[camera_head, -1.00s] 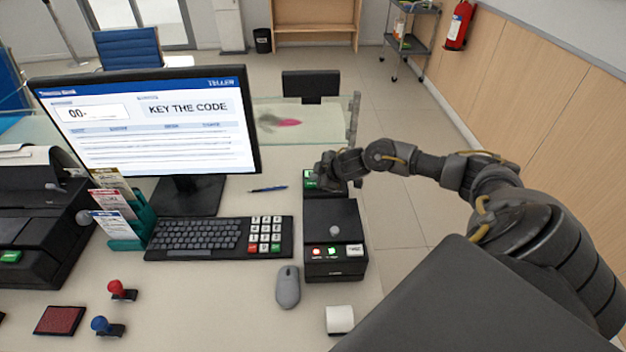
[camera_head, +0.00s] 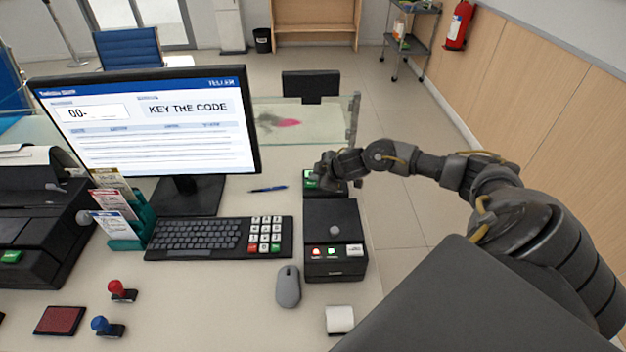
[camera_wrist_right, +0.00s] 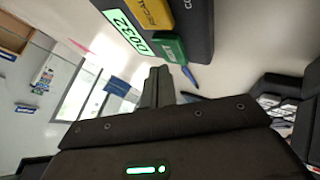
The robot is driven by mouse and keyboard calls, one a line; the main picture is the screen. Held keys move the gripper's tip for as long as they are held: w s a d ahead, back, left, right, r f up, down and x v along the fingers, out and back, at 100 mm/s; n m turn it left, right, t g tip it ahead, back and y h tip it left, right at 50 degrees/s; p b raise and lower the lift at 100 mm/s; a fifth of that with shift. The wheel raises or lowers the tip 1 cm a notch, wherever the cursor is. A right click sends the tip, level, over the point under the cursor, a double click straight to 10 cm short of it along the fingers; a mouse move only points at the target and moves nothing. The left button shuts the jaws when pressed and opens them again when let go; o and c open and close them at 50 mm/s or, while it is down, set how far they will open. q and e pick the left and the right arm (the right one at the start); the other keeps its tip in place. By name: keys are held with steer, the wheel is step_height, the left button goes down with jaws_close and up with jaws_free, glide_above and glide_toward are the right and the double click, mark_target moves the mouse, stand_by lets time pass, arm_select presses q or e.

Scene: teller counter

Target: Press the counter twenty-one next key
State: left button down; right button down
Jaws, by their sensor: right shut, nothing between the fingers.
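A dark keypad box shows in the right wrist view, with a lit green display (camera_wrist_right: 124,33) reading 0032, a yellow key (camera_wrist_right: 154,12) and a green key (camera_wrist_right: 170,47). The green key's lettering is hard to read, and only the start of white lettering shows on the box at the picture's top. In the head view the box's green display (camera_head: 309,177) is partly hidden by my right gripper (camera_head: 320,181). My right gripper also shows in the right wrist view (camera_wrist_right: 158,70), shut and empty, its tips close to the green key. I cannot tell whether they touch. My left gripper is out of view.
A black card or printer unit (camera_head: 334,225) stands just in front of the box. The monitor (camera_head: 150,130), keyboard (camera_head: 195,235), mouse (camera_head: 288,287) and blue pen (camera_head: 268,189) lie to the left. A glass panel (camera_head: 300,125) stands behind.

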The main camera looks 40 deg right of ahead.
steer(key=shift+f, duration=0.2)
steer(key=shift+f, duration=0.25)
steer(key=shift+f, duration=0.4)
stand_by(0.7)
stand_by(0.4)
steer(key=shift+r+p, duration=0.75)
steer(key=shift+r, duration=0.15)
step_height(320, 180, up, 5)
steer(key=p, duration=0.5)
steer(key=shift+f, duration=0.1)
